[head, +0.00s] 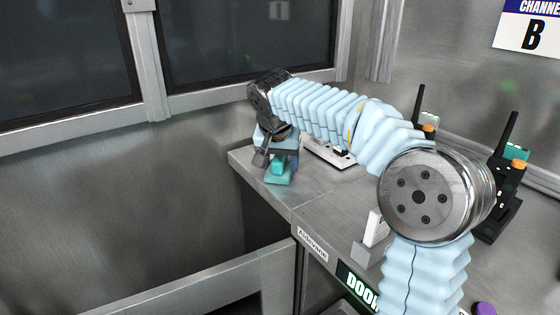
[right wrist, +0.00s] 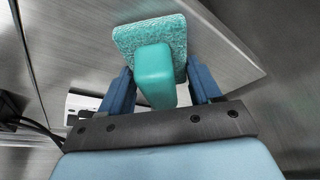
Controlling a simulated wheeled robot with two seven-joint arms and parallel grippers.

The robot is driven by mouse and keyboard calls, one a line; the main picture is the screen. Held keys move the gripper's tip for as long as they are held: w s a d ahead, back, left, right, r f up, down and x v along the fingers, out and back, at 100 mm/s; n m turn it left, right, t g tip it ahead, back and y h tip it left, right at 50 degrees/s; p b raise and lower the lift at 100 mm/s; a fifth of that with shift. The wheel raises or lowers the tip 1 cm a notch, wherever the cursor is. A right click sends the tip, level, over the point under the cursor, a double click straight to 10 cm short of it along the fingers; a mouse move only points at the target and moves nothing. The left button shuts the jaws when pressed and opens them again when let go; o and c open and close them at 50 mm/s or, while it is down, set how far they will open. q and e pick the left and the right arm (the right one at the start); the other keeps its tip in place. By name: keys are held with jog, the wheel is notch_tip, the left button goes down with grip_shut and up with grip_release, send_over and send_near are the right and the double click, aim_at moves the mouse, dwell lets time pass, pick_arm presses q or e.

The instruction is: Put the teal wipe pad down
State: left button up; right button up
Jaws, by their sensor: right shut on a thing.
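The teal wipe pad (head: 279,172) has a block-shaped grip on a flat textured pad. My right gripper (head: 277,158) is shut on its grip at the far left corner of the metal counter (head: 262,183). In the right wrist view the pad (right wrist: 122,38) shows between the two blue fingers of the gripper (right wrist: 155,88). The pad is at or just above the counter top; I cannot tell whether it touches. My left gripper is not in view.
A white power strip (head: 328,152) lies on the counter right of the gripper. Black radios with antennas (head: 508,178) stand at the right. A white holder (head: 375,230) stands near the front edge. Dark windows (head: 245,40) are behind.

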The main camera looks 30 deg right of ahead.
jog(key=shift+f, duration=0.25)
jog(key=o, duration=1)
jog(key=shift+s+f, duration=0.1)
jog(key=shift+r, duration=0.45)
jog(key=v, duration=1.2)
jog(key=shift+f, duration=0.1)
